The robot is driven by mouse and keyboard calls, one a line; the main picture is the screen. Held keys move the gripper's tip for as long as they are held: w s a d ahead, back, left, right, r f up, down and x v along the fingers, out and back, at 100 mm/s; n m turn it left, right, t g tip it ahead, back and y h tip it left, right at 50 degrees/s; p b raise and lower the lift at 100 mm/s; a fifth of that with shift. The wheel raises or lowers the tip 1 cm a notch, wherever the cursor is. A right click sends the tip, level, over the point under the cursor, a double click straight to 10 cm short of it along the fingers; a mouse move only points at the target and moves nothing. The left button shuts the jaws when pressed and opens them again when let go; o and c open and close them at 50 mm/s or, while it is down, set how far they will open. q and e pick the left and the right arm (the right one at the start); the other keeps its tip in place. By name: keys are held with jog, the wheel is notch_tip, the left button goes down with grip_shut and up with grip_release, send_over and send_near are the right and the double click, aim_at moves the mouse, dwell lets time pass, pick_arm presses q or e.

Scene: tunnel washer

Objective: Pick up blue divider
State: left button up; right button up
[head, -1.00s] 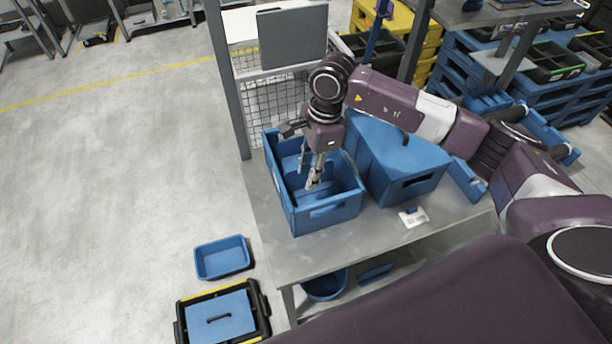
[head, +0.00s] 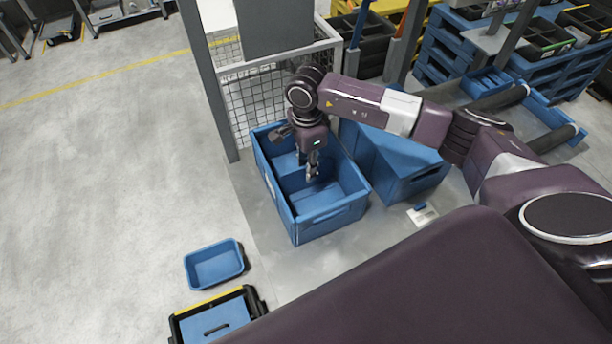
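A blue crate (head: 322,220) stands on a grey surface near the middle of the head view. Inside it a blue divider (head: 286,176) seems to cross from wall to wall; its colour matches the crate, so its edges are hard to make out. My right gripper (head: 309,172) points down into the crate, with its fingers at the divider's upper edge. The fingers are small and dark, and I cannot tell whether they are closed on the divider or only beside it. My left gripper is not in view.
A second blue bin (head: 405,175) stands close on the right, partly behind my arm. A wire mesh panel (head: 262,108) and a grey post (head: 208,85) are behind the crate. A blue tray (head: 214,265) and a black-rimmed box (head: 212,318) lie at lower left.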

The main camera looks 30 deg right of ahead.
jog(key=f, duration=0.2)
jog(key=shift+w+f+p, duration=0.25)
jog(key=shift+f+p, duration=0.05)
jog(key=shift+f, duration=0.1)
jog(key=c, duration=0.6)
grip_shut()
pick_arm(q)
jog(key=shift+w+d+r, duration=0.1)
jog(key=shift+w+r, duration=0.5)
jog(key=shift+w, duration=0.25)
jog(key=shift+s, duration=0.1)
